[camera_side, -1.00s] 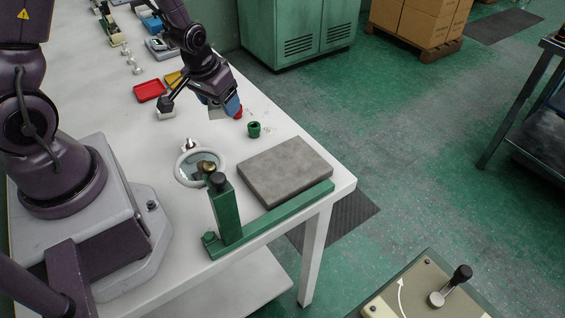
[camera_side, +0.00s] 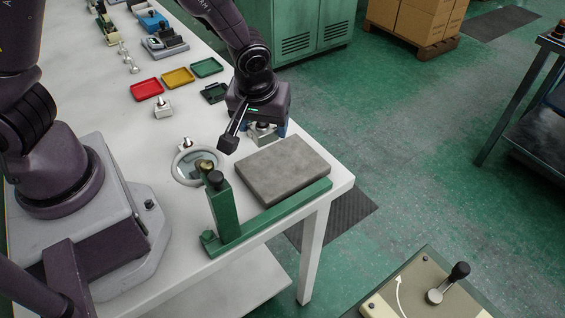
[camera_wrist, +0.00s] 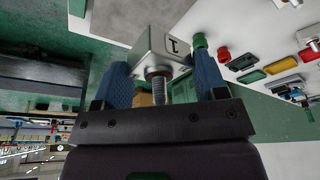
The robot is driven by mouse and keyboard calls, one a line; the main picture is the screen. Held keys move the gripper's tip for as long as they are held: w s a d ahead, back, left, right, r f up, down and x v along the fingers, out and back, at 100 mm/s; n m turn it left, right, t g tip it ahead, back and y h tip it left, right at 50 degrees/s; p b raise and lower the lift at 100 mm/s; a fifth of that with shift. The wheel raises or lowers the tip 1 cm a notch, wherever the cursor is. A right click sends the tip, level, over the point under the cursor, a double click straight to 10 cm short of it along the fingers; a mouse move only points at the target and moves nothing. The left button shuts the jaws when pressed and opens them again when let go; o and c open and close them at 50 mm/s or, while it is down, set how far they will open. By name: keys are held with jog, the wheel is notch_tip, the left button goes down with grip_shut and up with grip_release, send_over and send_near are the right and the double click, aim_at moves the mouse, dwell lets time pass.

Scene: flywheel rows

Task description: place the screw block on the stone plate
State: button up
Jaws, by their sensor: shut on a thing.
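The screw block (camera_side: 262,136) is a pale metal block, held between the blue fingers of my gripper (camera_side: 268,128). In the wrist view the block (camera_wrist: 160,45) shows a dark mark on its face and a threaded screw pointing back towards the palm. The blue fingers (camera_wrist: 163,82) grip it from both sides. The stone plate (camera_side: 283,170) is a grey slab lying flat near the table's front right corner, with its top bare.
A green rail with an upright post (camera_side: 222,208) borders the plate's near side. A round glass-centred ring (camera_side: 188,168) stands to its left. Another metal block (camera_side: 163,108) and red (camera_side: 147,89), yellow (camera_side: 178,77) and green (camera_side: 207,67) trays are farther back.

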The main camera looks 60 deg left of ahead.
aim_at(266, 168)
jog(key=shift+f, duration=0.15)
jog(key=shift+n, duration=0.3)
notch_tip(266, 168, down, 10)
jog(key=shift+r, duration=0.15)
jog(key=o, duration=1.2)
